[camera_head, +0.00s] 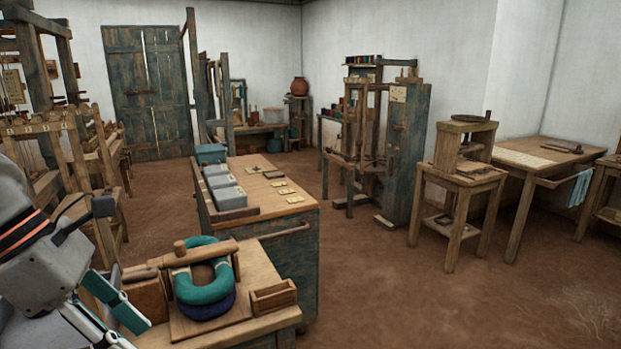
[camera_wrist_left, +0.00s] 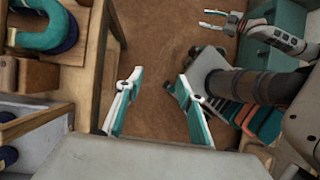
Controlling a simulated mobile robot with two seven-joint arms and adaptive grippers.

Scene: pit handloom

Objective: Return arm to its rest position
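My left arm (camera_head: 25,235) comes in from the left edge in the head view, beside the near bench. Its gripper (camera_head: 128,332) has teal fingers and hangs low at the bench's left side. In the left wrist view the left gripper (camera_wrist_left: 158,84) has its two fingers spread wide, with only brown floor between them. It holds nothing. My right gripper (camera_wrist_left: 204,19) shows small at the top of the left wrist view, with its fingers apart and nothing between them. It is not in the head view.
A wooden bench (camera_head: 262,328) stands close by, bearing a teal ring (camera_head: 205,289) on a darker blue one and a small wooden tray (camera_head: 273,297). A cabinet with grey boxes (camera_head: 224,190) stands behind. Loom frames (camera_head: 88,150) are at left. Brown floor (camera_head: 400,300) is open at right.

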